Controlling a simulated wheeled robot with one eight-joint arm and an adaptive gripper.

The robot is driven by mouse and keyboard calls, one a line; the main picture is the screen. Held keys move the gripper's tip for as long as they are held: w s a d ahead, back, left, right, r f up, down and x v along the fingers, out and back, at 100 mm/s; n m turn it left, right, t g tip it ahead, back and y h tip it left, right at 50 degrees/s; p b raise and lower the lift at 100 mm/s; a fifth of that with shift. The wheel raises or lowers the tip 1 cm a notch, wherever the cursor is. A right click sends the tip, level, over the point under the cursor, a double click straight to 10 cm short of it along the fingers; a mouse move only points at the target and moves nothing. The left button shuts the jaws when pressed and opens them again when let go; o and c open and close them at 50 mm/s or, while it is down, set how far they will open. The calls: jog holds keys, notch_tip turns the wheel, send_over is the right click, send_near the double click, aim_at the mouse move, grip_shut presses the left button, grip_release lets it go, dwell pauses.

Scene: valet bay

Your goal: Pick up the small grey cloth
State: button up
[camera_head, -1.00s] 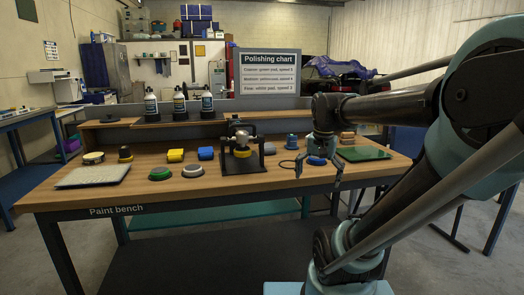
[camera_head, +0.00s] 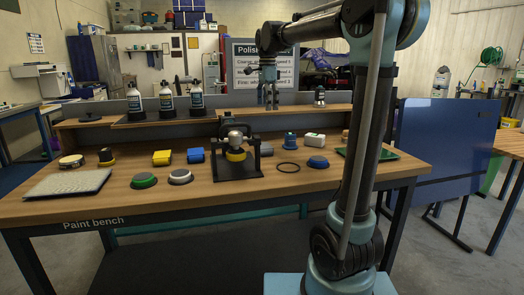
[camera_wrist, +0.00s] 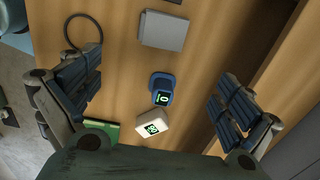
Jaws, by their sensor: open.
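A small grey folded cloth (camera_wrist: 165,30) lies flat on the bench at the top of the wrist view. In the head view a small grey patch that looks like it (camera_head: 266,149) shows just right of the polisher stand, partly hidden by the stand. My gripper (camera_head: 271,103) is open and empty, pointing down, raised above the rear of the bench. In the wrist view its fingers (camera_wrist: 155,95) are spread wide, with the cloth beyond them and apart from them.
A blue meter (camera_head: 290,140) and a white meter (camera_head: 314,140) stand right of the cloth. The black polisher stand (camera_head: 240,182) is close on its left. A black ring (camera_head: 288,168) lies in front. A larger pale grey mat (camera_head: 68,184) lies far left. A raised shelf runs behind.

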send_near(264, 145)
jog(key=f, duration=1)
jog(key=shift+s, duration=0.2)
jog(key=shift+r, duration=0.1)
jog(key=shift+c, duration=0.5)
jog(key=c, duration=0.9)
